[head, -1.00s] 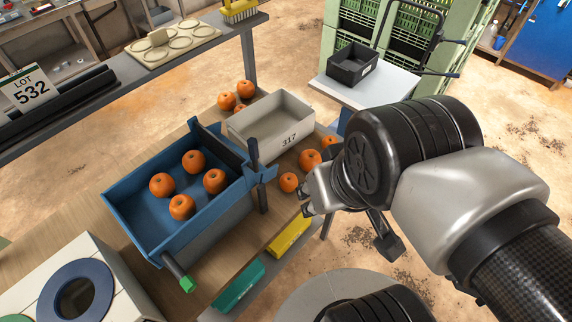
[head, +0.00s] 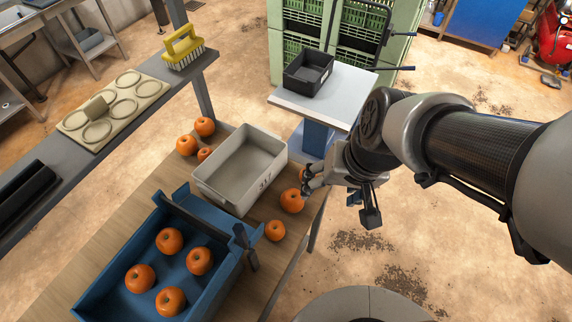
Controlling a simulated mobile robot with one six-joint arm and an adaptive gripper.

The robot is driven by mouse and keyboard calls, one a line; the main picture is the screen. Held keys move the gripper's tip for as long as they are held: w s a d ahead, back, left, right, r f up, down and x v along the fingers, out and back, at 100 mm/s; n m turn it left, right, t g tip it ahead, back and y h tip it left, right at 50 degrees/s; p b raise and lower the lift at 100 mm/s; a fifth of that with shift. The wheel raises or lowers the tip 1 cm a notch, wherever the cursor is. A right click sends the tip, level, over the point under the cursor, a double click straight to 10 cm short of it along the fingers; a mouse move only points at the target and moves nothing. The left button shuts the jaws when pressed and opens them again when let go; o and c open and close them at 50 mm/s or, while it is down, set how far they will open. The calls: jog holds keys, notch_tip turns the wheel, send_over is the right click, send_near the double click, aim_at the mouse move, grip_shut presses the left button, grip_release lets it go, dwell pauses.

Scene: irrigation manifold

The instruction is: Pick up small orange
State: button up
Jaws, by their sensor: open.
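Two smaller oranges lie on the wooden table: one (head: 275,231) near the right edge between the blue tray and the grey bin, another (head: 205,154) left of the bin, partly hidden by it. A larger orange (head: 292,200) sits beside the first. Another orange (head: 303,174) is mostly hidden behind my gripper; its size is unclear. My gripper (head: 309,181) is open, at the table's right edge, its fingers pointing left. It is just above and right of the larger orange in the picture; I cannot tell whether they touch. Nothing shows held.
A grey bin (head: 211,189) stands mid-table, with two more oranges (head: 204,127) (head: 187,145) to its left. A blue tray (head: 105,283) holds several oranges. A black box (head: 308,72) sits on a white stand (head: 342,87). Open floor lies to the right.

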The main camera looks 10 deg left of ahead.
jog(key=w+a+f+g+p, duration=0.1)
jog(key=w+a+f+p, duration=0.1)
jog(key=a+f, duration=0.25)
jog(key=m+g+p, duration=0.1)
send_near(277, 226)
jog(key=f+b, duration=0.1)
jog(key=b, duration=0.1)
jog(key=f+b, duration=0.1)
jog(key=f, duration=0.1)
jog(key=f+b, duration=0.2)
jog(key=shift+a+f+b, duration=0.15)
jog(key=shift+a+b, duration=0.15)
jog(key=shift+b, duration=0.05)
jog(key=shift+w+a+f+b, duration=0.1)
jog(key=shift+a+f+b, duration=0.1)
jog(key=shift+f+b, duration=0.6)
jog(key=shift+a+f+b, duration=0.25)
jog(key=shift+f+b, duration=0.1)
jog(key=shift+f, duration=0.75)
jog(key=shift+a+f+b, duration=0.2)
jog(key=shift+f+b, duration=0.4)
jog(key=shift+f, duration=0.35)
jog(key=shift+r, duration=0.1)
jog(key=c, duration=1.2)
jog(key=shift+o, duration=0.2)
